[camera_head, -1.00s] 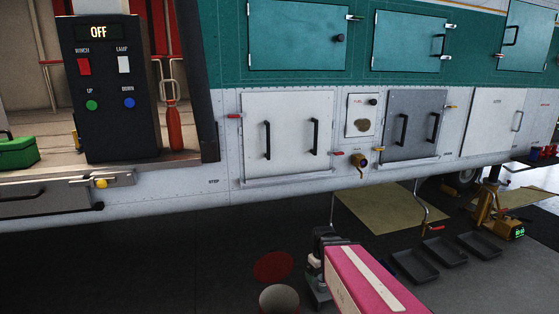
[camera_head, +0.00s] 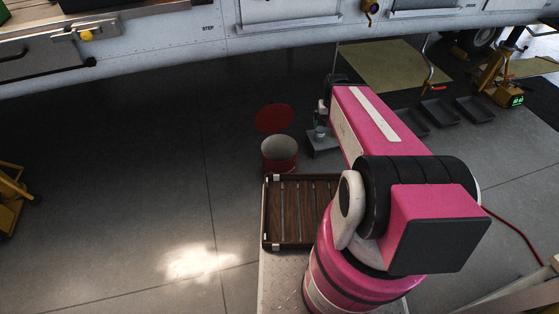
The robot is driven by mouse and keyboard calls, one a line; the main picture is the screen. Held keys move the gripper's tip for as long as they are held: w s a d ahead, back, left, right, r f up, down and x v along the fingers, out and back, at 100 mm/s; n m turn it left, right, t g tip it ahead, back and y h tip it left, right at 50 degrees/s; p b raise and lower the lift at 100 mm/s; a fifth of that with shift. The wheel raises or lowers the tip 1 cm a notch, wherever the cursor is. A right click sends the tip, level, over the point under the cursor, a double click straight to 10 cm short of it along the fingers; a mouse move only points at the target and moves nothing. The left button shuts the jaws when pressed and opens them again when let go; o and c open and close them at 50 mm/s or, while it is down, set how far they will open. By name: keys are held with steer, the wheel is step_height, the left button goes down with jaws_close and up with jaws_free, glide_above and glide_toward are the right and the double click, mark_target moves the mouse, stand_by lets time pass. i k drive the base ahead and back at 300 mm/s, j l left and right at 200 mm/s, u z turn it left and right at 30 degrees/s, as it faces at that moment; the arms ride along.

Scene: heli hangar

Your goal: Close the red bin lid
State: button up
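The red bin (camera_head: 279,162) stands on the floor just beyond my base, a round can with a pale grey interior showing. Its round red lid (camera_head: 273,118) stands raised at the far side, so the bin is open. My arm reaches forward to the right of the bin. My gripper (camera_head: 321,131) hangs at the arm's far end, right of the bin and apart from it. It is small and partly hidden by the arm, so whether its fingers are open cannot be told.
A wooden slatted tray (camera_head: 267,215) lies on my base in front of the bin. A grey pedestal-like block (camera_head: 322,146) is below the gripper. Dark trays (camera_head: 440,112) and an olive mat (camera_head: 385,65) lie to the right. The floor left of the bin is clear.

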mark_target(274, 118)
steer(key=i+j+z, duration=0.1)
steer(key=j+z, duration=0.2)
steer(key=j, duration=0.9)
steer(key=j+z, duration=0.3)
steer(key=j, duration=0.9)
steer(key=k, duration=0.05)
